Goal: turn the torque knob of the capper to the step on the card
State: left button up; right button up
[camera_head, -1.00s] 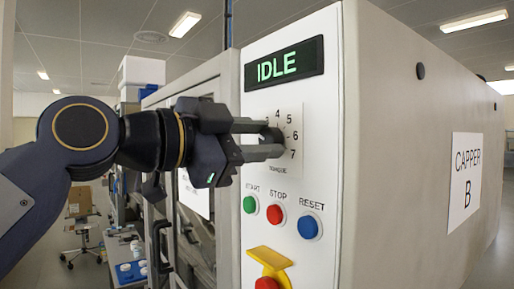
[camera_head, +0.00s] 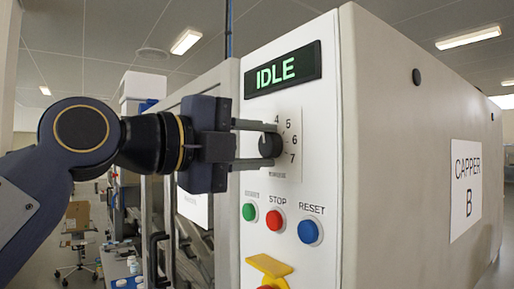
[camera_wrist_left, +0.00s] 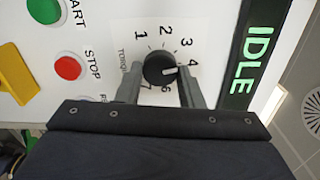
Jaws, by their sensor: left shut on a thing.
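The black torque knob (camera_head: 270,145) sits on a white numbered dial plate (camera_head: 287,165) on the capper's front (camera_head: 318,150). My left gripper (camera_head: 273,145) is shut on the knob, one finger above it and one below. In the left wrist view the knob (camera_wrist_left: 158,68) stands between the fingertips (camera_wrist_left: 160,90). Its white mark points near the 4, slightly toward the 5 side; a finger hides the 5. I see no card giving a step. My right gripper is not in view.
The green START (camera_head: 249,212), red STOP (camera_head: 274,220) and blue RESET (camera_head: 308,231) buttons are below the dial. A yellow guard (camera_head: 270,265) sticks out lower down. The display (camera_head: 283,70) above reads IDLE. A CAPPER B sign (camera_head: 466,188) is on the side wall.

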pick_arm(q)
jog(key=shift+f+m, duration=0.1)
jog(key=shift+m, duration=1)
jog(key=o, duration=1)
jog(key=b+v, duration=0.2)
jog(key=v, duration=0.5)
jog(key=shift+s+a+b, duration=0.25)
jog(key=shift+a+b, duration=0.05)
jog(key=shift+b, duration=0.05)
